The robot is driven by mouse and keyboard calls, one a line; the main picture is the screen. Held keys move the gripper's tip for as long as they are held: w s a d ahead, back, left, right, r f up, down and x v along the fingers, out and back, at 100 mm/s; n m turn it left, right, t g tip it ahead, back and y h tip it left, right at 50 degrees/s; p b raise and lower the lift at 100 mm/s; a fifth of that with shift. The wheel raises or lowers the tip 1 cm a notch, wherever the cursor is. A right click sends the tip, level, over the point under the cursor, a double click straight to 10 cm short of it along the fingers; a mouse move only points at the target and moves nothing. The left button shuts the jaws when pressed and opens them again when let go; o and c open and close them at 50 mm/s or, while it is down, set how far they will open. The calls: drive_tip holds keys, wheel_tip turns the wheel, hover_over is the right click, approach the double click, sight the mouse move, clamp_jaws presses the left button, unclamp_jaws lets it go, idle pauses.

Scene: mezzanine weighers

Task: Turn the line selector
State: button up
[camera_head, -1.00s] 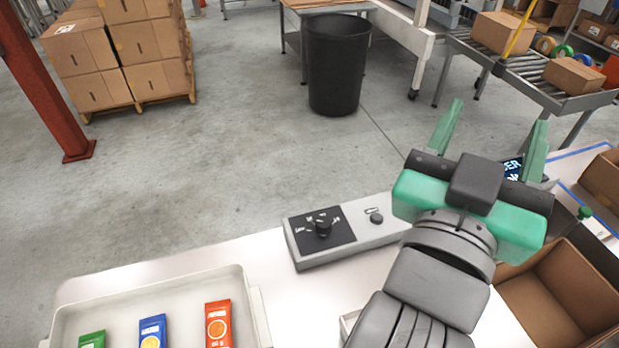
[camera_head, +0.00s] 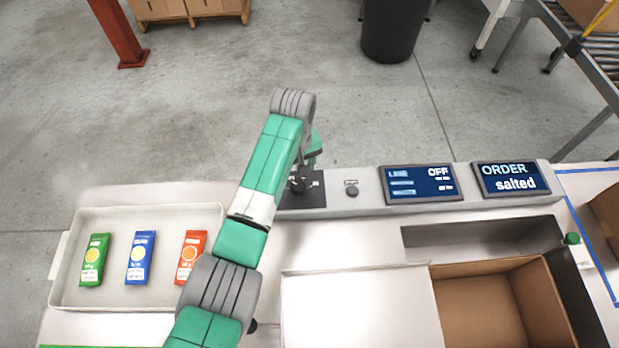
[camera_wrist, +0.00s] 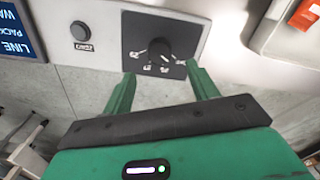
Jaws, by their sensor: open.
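The line selector is a black knob (camera_wrist: 160,54) on a black square plate with white marks around it, set in a grey console. In the wrist view my gripper (camera_wrist: 163,88) is open, its two green fingers pointing at the plate, one on each side of the knob and a little short of it. I cannot tell how far above the plate the fingertips are. In the head view my arm hides most of the knob, and only part of the selector plate (camera_head: 312,192) shows. The line screen (camera_head: 420,184) reads OFF, and the order screen (camera_head: 511,180) reads salted.
A round button (camera_head: 351,190) sits on the console beside the plate. A white tray (camera_head: 66,262) with green, blue and red packets lies at the left. An open cardboard box (camera_head: 447,300) stands at the right. A dark bin (camera_head: 392,30) is on the floor behind.

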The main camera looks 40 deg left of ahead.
sight(298, 185)
wheel_tip(298, 185, down, 7)
drive_tip(key=shift+f+b, duration=0.15)
drive_tip(key=shift+b, duration=0.75)
drive_tip(key=c, duration=1)
drive_tip(key=shift+d+m, duration=0.1)
drive_tip(key=shift+m, duration=0.2)
drive_tip(key=m+p, duration=0.1)
drive_tip(key=m, duration=0.1)
drive_tip(key=shift+m, duration=0.3)
drive_tip(key=shift+m+p, duration=0.4)
drive_tip(key=shift+m, duration=2.1)
